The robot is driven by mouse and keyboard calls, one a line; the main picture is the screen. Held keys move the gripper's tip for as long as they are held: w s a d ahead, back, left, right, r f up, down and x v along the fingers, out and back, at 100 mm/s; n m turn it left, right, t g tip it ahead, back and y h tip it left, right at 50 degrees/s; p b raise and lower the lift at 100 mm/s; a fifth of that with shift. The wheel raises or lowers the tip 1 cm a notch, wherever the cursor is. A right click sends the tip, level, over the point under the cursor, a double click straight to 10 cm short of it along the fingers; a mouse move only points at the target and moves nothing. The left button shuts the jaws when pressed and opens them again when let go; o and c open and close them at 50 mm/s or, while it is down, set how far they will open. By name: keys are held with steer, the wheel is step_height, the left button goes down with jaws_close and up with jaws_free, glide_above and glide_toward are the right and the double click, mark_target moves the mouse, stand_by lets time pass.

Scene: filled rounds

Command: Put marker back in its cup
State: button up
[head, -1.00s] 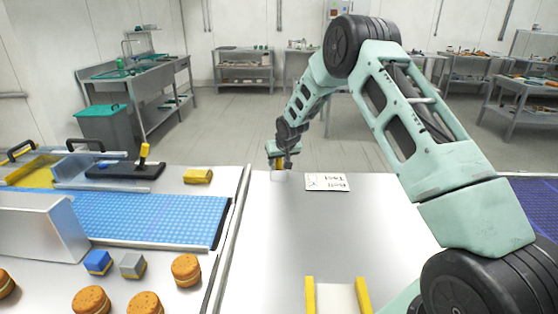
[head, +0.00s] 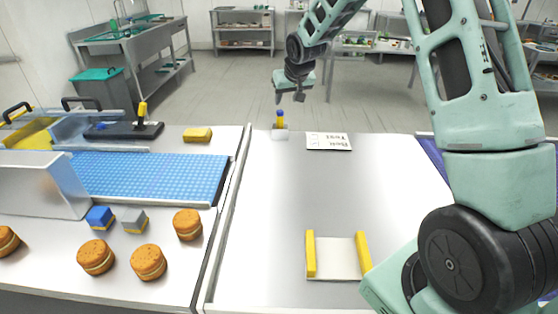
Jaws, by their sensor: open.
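The marker (head: 280,121), yellow with a blue end, stands upright in the small clear cup (head: 280,134) near the far edge of the table. My gripper (head: 289,98) is open and empty. It appears above and slightly right of the marker, apart from it. The marker's lower part shows only faintly through the cup.
A white card with writing (head: 328,141) lies right of the cup. A pale holder with two yellow rails (head: 337,257) sits at the table's front. Left are a blue mat (head: 150,178), several round biscuits (head: 148,262) and a yellow block (head: 197,134). The table's middle is clear.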

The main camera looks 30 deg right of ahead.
steer(key=s+a+r+n+g+y, duration=0.1)
steer(key=s+a+n+g, duration=0.15)
steer(key=s+a, duration=0.9)
steer(key=s+a+r+n+g+y, duration=0.1)
steer(key=s+a+r+n+y, duration=0.15)
steer(key=s+a, duration=0.95)
steer(key=s+a+f+n+g, duration=0.1)
steer(key=s+a+n, duration=0.1)
steer(key=s, duration=0.8)
steer(key=s+a+f+n+g+h, duration=0.1)
steer(key=s+a, duration=0.4)
steer(key=s, duration=0.5)
steer(key=shift+s+n+g, duration=0.15)
steer(key=shift+n+g, duration=0.3)
steer(key=shift+n, duration=0.65)
steer(key=shift+h, duration=0.25)
